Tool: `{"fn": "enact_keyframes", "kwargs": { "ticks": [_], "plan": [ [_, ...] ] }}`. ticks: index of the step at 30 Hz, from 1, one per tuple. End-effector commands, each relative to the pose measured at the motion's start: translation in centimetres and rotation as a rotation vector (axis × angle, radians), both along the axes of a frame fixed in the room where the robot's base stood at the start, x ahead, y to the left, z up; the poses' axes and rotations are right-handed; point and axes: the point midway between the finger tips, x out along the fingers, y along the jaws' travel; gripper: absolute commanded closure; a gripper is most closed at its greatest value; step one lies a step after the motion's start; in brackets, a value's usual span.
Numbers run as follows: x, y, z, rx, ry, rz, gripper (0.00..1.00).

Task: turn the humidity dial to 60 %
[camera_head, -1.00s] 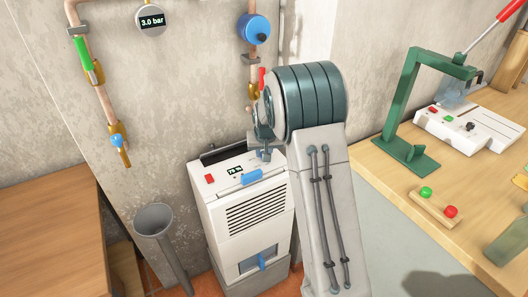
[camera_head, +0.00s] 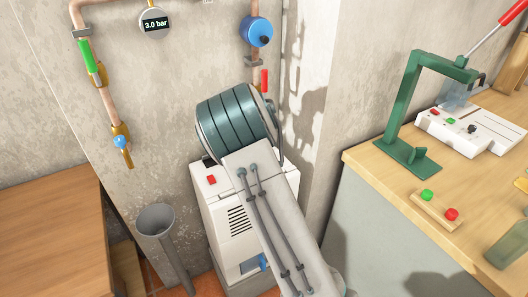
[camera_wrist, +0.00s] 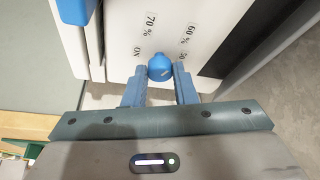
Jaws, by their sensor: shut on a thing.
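The white dehumidifier (camera_head: 213,212) stands on the floor against the wall in the head view, partly covered by my arm. Its display and dial are hidden there. In the wrist view, the blue humidity dial (camera_wrist: 160,66) sits on the white panel, between the printed labels 70 % (camera_wrist: 149,24) and 60 % (camera_wrist: 189,34). More lettering beside the fingers is partly covered. My gripper (camera_wrist: 160,77) is shut on the dial, with one blue finger on each side of it. A pale mark shows on the dial, but its exact setting is unclear. My gripper is hidden in the head view.
A red button (camera_head: 211,180) is on the unit's top. A grey pipe (camera_head: 156,222) stands left of it. A workbench (camera_head: 385,173) is on the right and a wooden table (camera_head: 50,220) on the left.

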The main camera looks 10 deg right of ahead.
Motion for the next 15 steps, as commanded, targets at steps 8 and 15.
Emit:
{"fn": "enact_keyframes", "kwargs": {
  "ticks": [8,15],
  "plan": [
    [0.03,0.16,0.0,0.001,0.001,-0.078,0.98],
    [0.04,0.16,-0.03,0.001,0.002,-0.091,0.98]
  ]
}}
